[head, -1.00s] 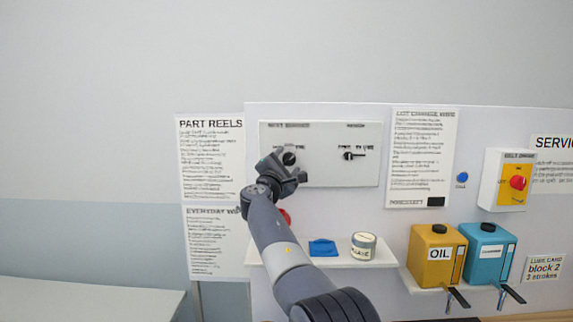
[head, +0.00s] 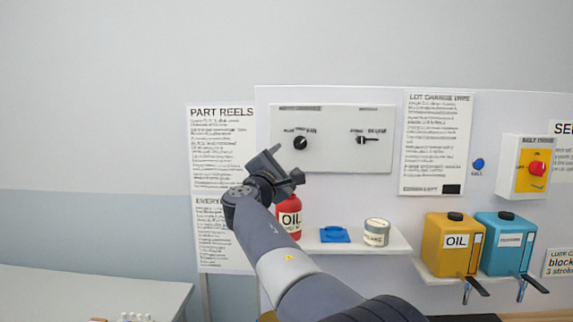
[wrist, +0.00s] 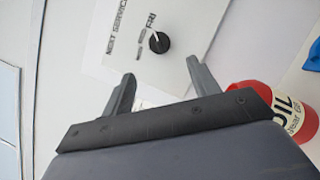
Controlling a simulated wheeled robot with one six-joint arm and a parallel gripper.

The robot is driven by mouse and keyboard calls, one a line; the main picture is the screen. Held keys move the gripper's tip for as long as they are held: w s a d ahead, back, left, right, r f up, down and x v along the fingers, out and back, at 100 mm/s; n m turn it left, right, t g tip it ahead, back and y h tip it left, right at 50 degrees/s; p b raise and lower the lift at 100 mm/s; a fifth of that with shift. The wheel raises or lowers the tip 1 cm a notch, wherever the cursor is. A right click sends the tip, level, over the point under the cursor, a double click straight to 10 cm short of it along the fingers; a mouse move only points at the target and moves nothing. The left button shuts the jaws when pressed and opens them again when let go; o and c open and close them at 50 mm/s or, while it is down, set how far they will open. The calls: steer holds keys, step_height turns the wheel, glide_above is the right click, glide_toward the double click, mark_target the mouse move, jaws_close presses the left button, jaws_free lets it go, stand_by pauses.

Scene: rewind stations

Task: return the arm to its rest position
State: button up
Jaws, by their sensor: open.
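My gripper (head: 284,168) is raised in front of the wall board, just below and left of the white panel with two knobs (head: 345,138). In the wrist view its two fingers (wrist: 158,88) stand apart with nothing between them. The left black knob (head: 300,143) is up and right of the gripper, apart from it; it also shows in the wrist view (wrist: 159,42) beyond the fingers. The right knob (head: 362,140) points sideways. My arm reaches up from the bottom of the head view.
A red oil bottle (head: 290,217) stands close to the gripper on a white shelf (head: 345,247), with a blue cloth-like item (head: 334,235) and a round tin (head: 376,231). Yellow (head: 445,243) and blue (head: 506,243) containers stand to the right. A grey table (head: 90,292) is at lower left.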

mark_target(299, 145)
steer(key=shift+w, duration=0.15)
steer(key=p+x, duration=0.6)
steer(key=x, duration=0.3)
steer(key=shift+w+r, duration=0.1)
steer(key=shift+r, duration=0.15)
steer(key=shift+w+d+p, duration=0.25)
steer(key=shift+w+p, duration=0.1)
steer(key=shift+w, duration=0.3)
